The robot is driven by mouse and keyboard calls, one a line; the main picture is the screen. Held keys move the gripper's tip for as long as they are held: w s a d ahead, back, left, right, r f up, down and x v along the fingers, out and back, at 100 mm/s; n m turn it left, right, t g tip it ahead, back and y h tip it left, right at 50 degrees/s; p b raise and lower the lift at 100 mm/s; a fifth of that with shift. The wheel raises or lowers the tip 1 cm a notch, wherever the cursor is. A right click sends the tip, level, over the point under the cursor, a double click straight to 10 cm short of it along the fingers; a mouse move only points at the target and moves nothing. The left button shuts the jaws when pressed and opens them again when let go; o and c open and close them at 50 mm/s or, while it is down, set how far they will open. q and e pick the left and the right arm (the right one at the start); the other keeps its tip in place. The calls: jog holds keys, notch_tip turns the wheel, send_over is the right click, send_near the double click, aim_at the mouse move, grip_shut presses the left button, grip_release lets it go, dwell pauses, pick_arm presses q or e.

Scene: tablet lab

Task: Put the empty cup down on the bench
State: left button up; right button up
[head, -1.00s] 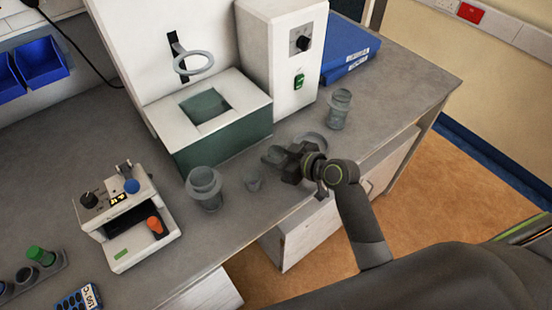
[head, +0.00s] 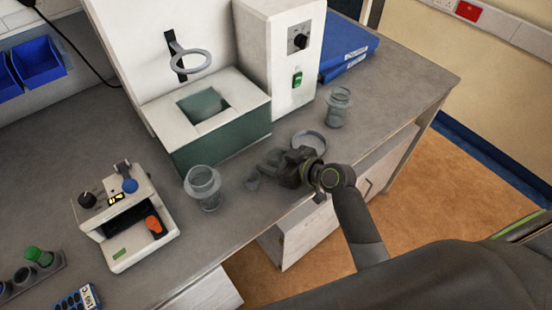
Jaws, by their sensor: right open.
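My right gripper (head: 264,171) is open and reaches left, low over the front of the bench (head: 400,100). A small grey item (head: 252,184) is at its fingertips; I cannot tell whether this is a small cup or part of a finger. A clear, wide-rimmed cup-like vessel (head: 203,187) stands upright to the left of the gripper, apart from it. A similar clear vessel (head: 338,106) stands upright at the back right. A shallow round clear dish (head: 309,143) lies just behind the gripper, partly hidden by it. My left gripper is not in view.
A white apparatus with a green-sided bath (head: 225,138) and a ring holder (head: 190,62) stands behind. A small white device (head: 125,220) and a tube rack (head: 30,275) are at left. Blue binders (head: 347,50) lie at back right. The bench's right end is clear.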

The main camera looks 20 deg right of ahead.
jog(key=shift+r, duration=0.15)
jog(key=shift+d+r, duration=0.1)
jog(key=b+v, duration=0.1)
jog(key=v, duration=0.9)
jog(key=shift+s+d, duration=0.1)
jog(key=shift+s, duration=0.05)
jog(key=shift+b+v, duration=0.3)
jog(key=shift+v, duration=0.45)
jog(key=shift+s, duration=0.1)
